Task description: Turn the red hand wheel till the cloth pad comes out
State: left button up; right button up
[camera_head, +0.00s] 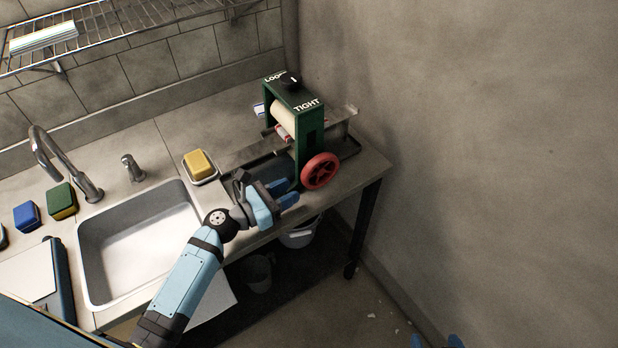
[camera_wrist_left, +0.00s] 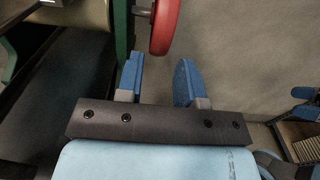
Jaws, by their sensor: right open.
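The red hand wheel (camera_head: 321,171) is on the near right side of a green wringer frame (camera_head: 312,143) marked LOOSE and TIGHT. It also shows at the top of the left wrist view (camera_wrist_left: 164,24). My left gripper (camera_head: 290,192) is open and empty, just left of and below the wheel, apart from it. Its two blue fingers (camera_wrist_left: 158,78) stand apart in the wrist view. A cream roller (camera_head: 284,115) shows in the frame. A small blue and white piece (camera_head: 258,109) at its left may be the cloth pad. My right gripper (camera_head: 436,342) is open at the bottom edge, mostly cut off.
A dark tray (camera_head: 349,147) lies under the wringer on the grey counter (camera_head: 185,127). A yellow sponge in a dish (camera_head: 200,165), a sink (camera_head: 132,245) and a faucet (camera_head: 45,150) are to the left. A bare wall (camera_head: 480,130) stands at the right.

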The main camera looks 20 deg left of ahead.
aim_at(308, 181)
pick_arm(q)
jog(key=x, duration=0.6)
jog(key=shift+w+d+p, duration=0.1)
jog(key=shift+w+p, duration=0.05)
jog(key=shift+p, duration=0.15)
jog(key=shift+c, duration=0.2)
grip_shut()
